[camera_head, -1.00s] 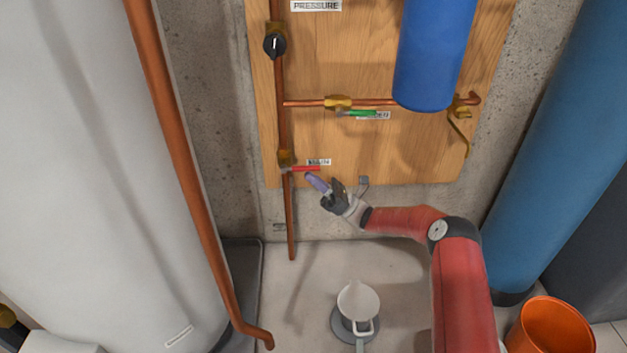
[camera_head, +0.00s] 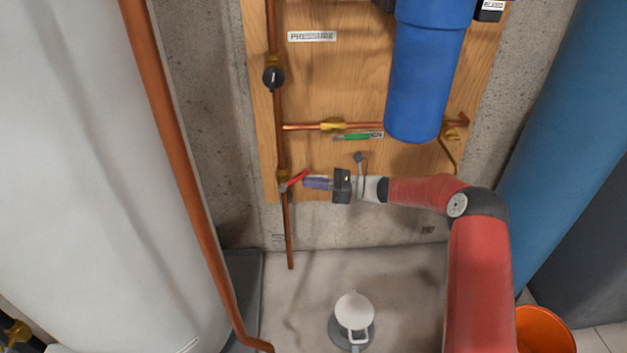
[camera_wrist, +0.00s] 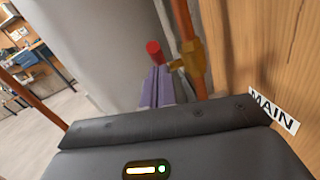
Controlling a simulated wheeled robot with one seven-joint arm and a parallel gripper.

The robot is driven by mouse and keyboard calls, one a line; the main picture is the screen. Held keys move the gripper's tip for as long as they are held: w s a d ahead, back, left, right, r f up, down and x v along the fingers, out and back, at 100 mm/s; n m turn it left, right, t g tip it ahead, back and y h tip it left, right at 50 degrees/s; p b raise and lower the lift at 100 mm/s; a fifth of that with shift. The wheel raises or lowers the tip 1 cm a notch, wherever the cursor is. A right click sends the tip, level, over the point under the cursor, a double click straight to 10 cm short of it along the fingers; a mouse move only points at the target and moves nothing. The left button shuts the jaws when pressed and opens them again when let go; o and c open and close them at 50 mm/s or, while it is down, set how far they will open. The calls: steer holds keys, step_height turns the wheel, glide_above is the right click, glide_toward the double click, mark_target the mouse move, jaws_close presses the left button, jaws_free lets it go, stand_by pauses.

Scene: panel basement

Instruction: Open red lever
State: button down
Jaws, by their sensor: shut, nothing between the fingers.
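The red lever (camera_head: 296,180) sits on a brass valve (camera_head: 283,177) low on the vertical copper pipe. Its handle slants up to the right from the valve. In the wrist view its red end (camera_wrist: 154,49) points toward the camera, left of the brass valve body (camera_wrist: 193,62). My gripper (camera_head: 308,183) is shut and empty, coming from the right. Its purplish fingers lie just under the lever's free end, touching it or very close. In the wrist view the fingers (camera_wrist: 161,88) are just below the red end and partly hide the lever.
A green lever (camera_head: 357,136) is on the horizontal pipe above my gripper. A blue filter housing (camera_head: 426,80) hangs at the upper right. A large pale tank (camera_head: 80,180) and a slanting copper pipe (camera_head: 175,150) stand to the left. A label reading MAIN (camera_wrist: 274,111) is on the board.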

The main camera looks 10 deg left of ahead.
steer(key=shift+s+a+r+h+p, duration=0.1)
steer(key=shift+a+r+h+p, duration=0.25)
steer(key=shift+r+h+p, duration=0.35)
steer(key=shift+a+r, duration=0.1)
steer(key=shift+r, duration=0.15)
steer(key=d, duration=0.7)
steer(key=shift+w+d, duration=0.4)
steer(key=shift+w, duration=0.05)
steer(key=shift+s, duration=0.1)
